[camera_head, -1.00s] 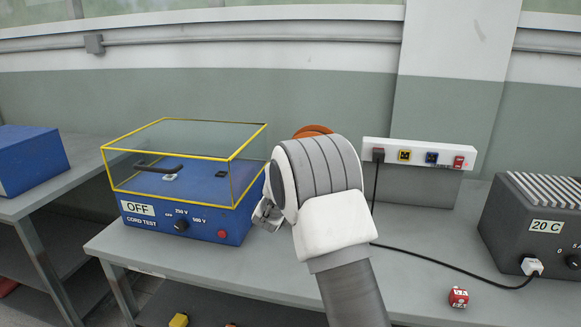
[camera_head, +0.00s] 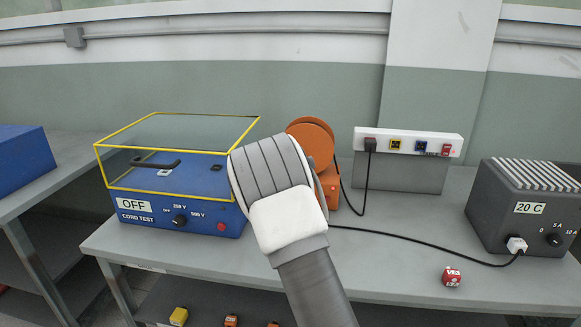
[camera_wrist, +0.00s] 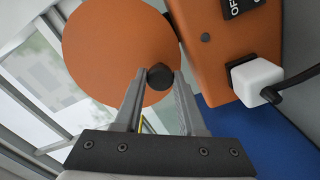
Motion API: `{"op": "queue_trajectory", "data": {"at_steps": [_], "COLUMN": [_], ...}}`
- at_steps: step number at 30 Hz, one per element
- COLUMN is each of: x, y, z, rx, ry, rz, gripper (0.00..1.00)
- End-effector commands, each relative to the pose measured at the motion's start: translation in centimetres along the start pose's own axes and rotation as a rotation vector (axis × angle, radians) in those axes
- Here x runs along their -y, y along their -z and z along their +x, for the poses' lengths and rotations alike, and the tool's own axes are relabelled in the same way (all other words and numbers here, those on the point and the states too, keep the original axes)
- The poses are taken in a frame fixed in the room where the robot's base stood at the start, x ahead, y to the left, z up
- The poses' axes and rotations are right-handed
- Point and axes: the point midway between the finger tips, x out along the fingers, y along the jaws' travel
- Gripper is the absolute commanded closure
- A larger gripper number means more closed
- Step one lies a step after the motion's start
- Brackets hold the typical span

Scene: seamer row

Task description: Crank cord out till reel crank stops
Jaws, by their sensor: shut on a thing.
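The orange cord reel (camera_head: 316,140) stands on the bench, partly hidden behind my arm in the head view. In the wrist view its round orange disc (camera_wrist: 112,42) fills the upper left. My gripper (camera_wrist: 161,84) is shut on the black crank knob (camera_wrist: 160,76) at the disc's edge. The reel's orange body (camera_wrist: 203,62) carries a white plug (camera_wrist: 254,79) with a black cord and a dark label, partly cut off, reading "OF". In the head view my fingers and the knob are hidden. A black cord (camera_head: 425,244) runs right from near the reel along the bench.
A blue cord tester (camera_head: 150,216) reading OFF, with a yellow-edged clear cover, stands left of my arm. A socket strip (camera_head: 408,135) is behind right.

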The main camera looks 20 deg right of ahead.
Motion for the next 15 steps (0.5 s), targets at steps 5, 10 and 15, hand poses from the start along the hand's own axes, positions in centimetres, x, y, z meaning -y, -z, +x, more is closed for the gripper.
{"op": "queue_trajectory", "data": {"at_steps": [5, 10, 15], "x": [0.0, -0.2, -0.5], "y": [-1.0, -1.9, -2.7], "z": [-0.1, -0.1, -0.1], "rx": [0.001, 0.002, 0.002], "ry": [0.003, 0.002, 0.003], "rz": [-0.173, -0.335, -0.496], "gripper": [1.0, 1.0, 1.0]}}
